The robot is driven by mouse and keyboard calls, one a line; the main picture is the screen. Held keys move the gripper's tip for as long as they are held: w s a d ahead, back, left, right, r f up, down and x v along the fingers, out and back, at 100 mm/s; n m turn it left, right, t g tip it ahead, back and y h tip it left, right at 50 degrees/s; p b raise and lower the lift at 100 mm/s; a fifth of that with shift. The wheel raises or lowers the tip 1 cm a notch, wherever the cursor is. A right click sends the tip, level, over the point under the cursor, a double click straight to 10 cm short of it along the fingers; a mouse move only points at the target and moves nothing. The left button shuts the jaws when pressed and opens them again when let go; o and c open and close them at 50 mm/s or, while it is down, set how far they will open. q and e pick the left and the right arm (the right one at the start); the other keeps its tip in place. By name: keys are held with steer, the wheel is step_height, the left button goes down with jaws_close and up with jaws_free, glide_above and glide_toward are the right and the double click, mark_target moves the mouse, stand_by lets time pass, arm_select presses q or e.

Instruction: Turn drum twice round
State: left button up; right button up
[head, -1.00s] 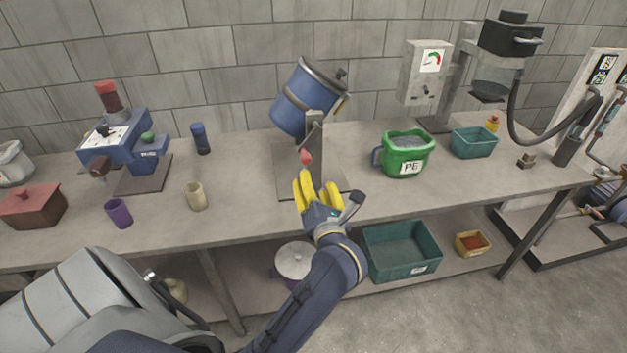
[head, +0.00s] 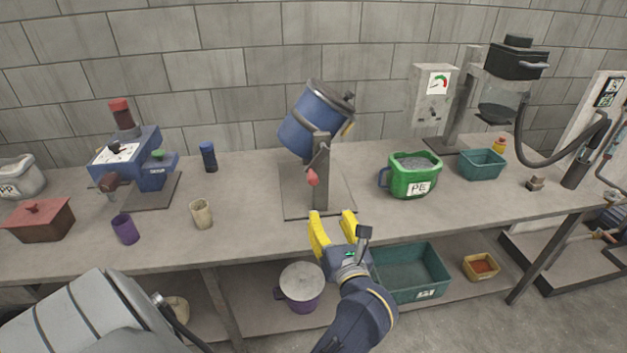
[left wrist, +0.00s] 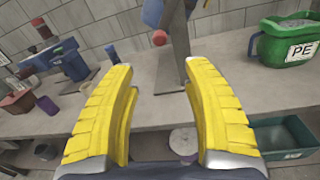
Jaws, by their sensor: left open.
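The blue drum (head: 314,119) sits tilted on a grey upright stand (head: 321,184) near the middle of the bench. A crank with a red knob (head: 313,177) hangs down on the stand's front side. My left gripper (head: 333,216) is open and empty, in front of the bench's front edge, below the knob and apart from it. In the left wrist view, the red knob (left wrist: 159,38) shows beyond and between the open yellow fingers (left wrist: 163,95). Only the drum's lower part (left wrist: 152,12) shows there, at the top edge. My right gripper is not in view.
A green PE bucket (head: 413,177) stands right of the stand, with a teal bin (head: 482,164) beyond it. A blue machine (head: 130,163), beige cup (head: 202,214) and purple cup (head: 125,229) are on the left. A larger teal bin (head: 448,281) is on the lower shelf.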

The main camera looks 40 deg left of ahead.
mark_target(314, 181)
arm_select(q)
steer(key=x, duration=1.6)
steer(key=shift+w+a, duration=0.25)
steer(key=shift+a, duration=0.1)
jaws_close()
steer(key=shift+r, duration=0.1)
